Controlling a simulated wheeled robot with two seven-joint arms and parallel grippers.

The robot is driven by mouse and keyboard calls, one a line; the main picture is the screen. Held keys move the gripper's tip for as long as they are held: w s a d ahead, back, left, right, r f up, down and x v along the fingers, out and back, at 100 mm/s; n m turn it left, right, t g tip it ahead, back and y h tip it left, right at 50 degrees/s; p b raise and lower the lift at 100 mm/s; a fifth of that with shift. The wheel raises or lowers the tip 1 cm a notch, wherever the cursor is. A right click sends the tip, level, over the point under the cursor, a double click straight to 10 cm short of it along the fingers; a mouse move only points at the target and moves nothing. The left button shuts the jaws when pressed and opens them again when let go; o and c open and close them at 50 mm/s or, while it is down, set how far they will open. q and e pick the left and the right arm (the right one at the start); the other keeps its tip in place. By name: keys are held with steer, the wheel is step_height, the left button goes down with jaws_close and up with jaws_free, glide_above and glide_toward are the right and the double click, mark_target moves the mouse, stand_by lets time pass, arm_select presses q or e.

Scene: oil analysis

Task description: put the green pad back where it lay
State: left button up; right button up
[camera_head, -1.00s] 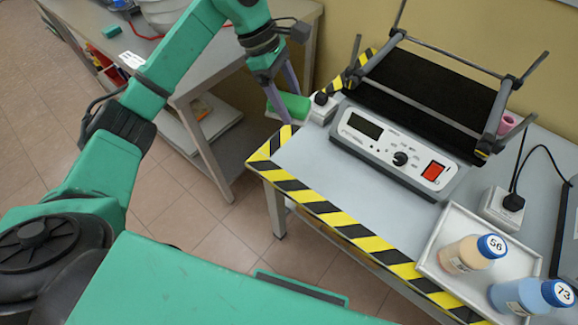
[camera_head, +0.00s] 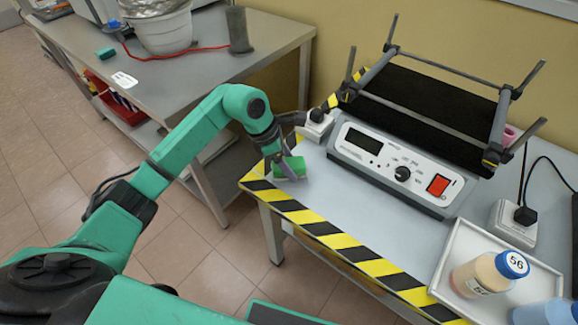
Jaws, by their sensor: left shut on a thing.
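The green pad (camera_head: 291,168) is in my left gripper (camera_head: 286,172), at the far left corner of the table with the yellow and black striped edge (camera_head: 330,215). The gripper's fingers are shut on the pad and partly cover it. The pad is just above or touching the grey table top; I cannot tell which. My right gripper is not in view.
A shaker (camera_head: 400,160) with a black platform and raised bars stands right of the pad. A white socket box (camera_head: 315,125) sits close behind it. A white tray (camera_head: 480,245) holds bottles at the right. Another grey table (camera_head: 215,65) stands at the back left.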

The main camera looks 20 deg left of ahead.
arm_select(q)
steer(key=shift+f, duration=0.8)
steer(key=shift+f, duration=0.1)
steer(key=o, duration=1.3)
steer(key=shift+r, duration=0.2)
steer(key=v, duration=1.2)
steer(key=shift+a+f, duration=0.1)
steer(key=shift+f, duration=0.05)
